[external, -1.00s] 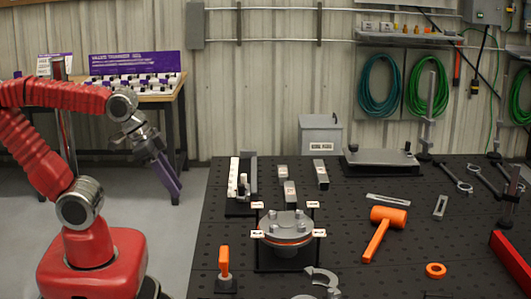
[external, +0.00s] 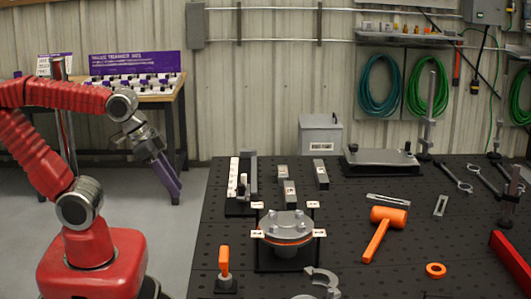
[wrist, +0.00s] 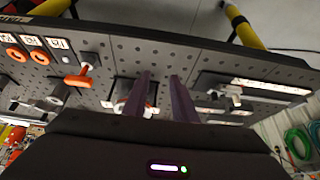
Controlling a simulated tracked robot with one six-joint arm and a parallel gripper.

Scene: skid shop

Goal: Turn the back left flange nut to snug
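The round grey flange (external: 287,226) with an orange ring under its top plate sits on a dark stand on the black perforated bench. Several nuts stand on its top, and small white label tags surround it. The tag writing is too small to read, and I cannot single out the back left nut. My gripper (external: 176,192) hangs left of the bench, well away from the flange, with its purple fingers angled down. In the wrist view, my gripper's two fingers (wrist: 161,82) are apart with nothing between them. The flange shows only partly there, behind the fingers.
An orange-handled tool (external: 224,262) stands front left of the flange. An orange mallet (external: 383,228) lies to its right. A grey C-shaped part (external: 321,279) lies in front. A rack with white pieces (external: 240,185) and grey blocks (external: 290,190) are behind.

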